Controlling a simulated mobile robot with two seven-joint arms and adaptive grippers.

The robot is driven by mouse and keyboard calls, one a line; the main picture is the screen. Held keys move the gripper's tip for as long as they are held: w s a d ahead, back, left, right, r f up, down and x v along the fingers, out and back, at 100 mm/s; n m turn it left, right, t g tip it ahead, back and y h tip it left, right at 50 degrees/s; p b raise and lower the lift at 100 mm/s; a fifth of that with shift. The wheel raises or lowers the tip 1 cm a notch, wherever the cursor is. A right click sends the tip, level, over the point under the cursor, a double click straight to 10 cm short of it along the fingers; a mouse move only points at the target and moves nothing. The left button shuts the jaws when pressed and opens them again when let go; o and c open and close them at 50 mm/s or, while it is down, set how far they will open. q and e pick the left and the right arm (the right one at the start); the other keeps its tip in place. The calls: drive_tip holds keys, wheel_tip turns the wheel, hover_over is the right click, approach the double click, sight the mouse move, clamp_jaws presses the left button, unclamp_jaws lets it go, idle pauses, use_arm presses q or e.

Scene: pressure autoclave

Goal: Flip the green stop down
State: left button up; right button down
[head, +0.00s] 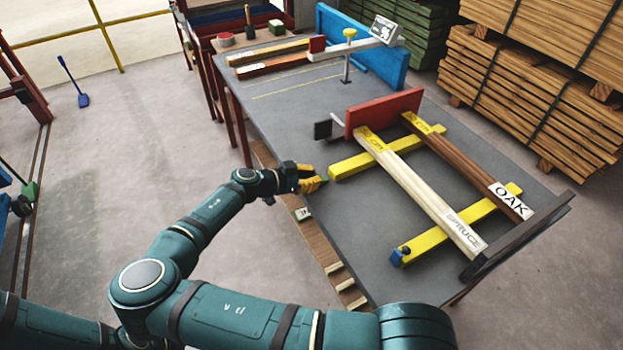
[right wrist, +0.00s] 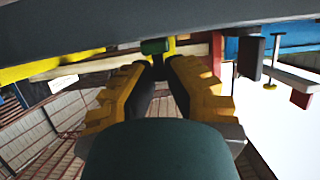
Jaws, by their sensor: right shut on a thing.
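The green stop (head: 316,184) shows as a small green piece at the table's left edge, near the end of a yellow bar (head: 345,167). My right gripper (head: 311,180), with yellow fingers, is shut on it. In the right wrist view the green stop (right wrist: 155,46) sits at the fingertips, close under the dark table edge. The fingers hide part of it, and I cannot tell whether it is up or down. My left gripper is not in view.
A spruce board (head: 420,192) and an oak board (head: 465,165) lie across two yellow bars on the grey table (head: 345,225). A red block (head: 384,112) stands at their far end. A blue fence (head: 375,62) and a scale (head: 385,30) are further back.

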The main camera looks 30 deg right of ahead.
drive_tip(key=shift+s+d+f, duration=0.1)
drive_tip(key=c, duration=0.9)
unclamp_jaws()
drive_tip(key=shift+d, duration=0.1)
drive_tip(key=shift+o, duration=0.2)
drive_tip(key=v, duration=1.2)
